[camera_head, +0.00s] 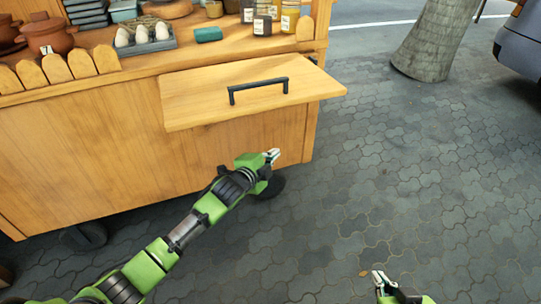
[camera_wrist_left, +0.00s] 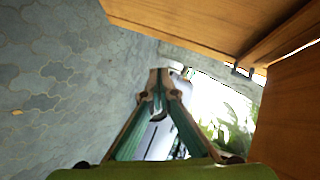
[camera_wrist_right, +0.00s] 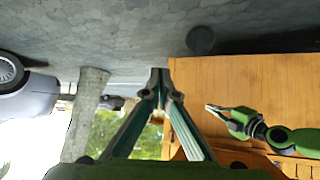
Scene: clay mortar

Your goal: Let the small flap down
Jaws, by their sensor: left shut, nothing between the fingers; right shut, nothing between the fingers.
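The small flap (camera_head: 235,92) is a light wooden board with a black bar handle (camera_head: 258,90). It sticks out raised, roughly level, from the side of the wooden cart (camera_head: 90,150). In the left wrist view a wooden board that looks like the flap's underside (camera_wrist_left: 200,22) spans the top right. My left gripper (camera_head: 272,156) is shut and empty, below the flap and apart from it, near the cart's lower corner. My right gripper (camera_head: 379,279) is shut and empty, low over the paving, well away from the flap.
Jars (camera_head: 262,22), a tray of eggs (camera_head: 145,40) and clay pots (camera_head: 52,36) stand on the cart top. A tree trunk (camera_head: 435,40) and a parked car (camera_head: 523,45) are at the upper right. The paving (camera_head: 430,170) right of the cart is clear.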

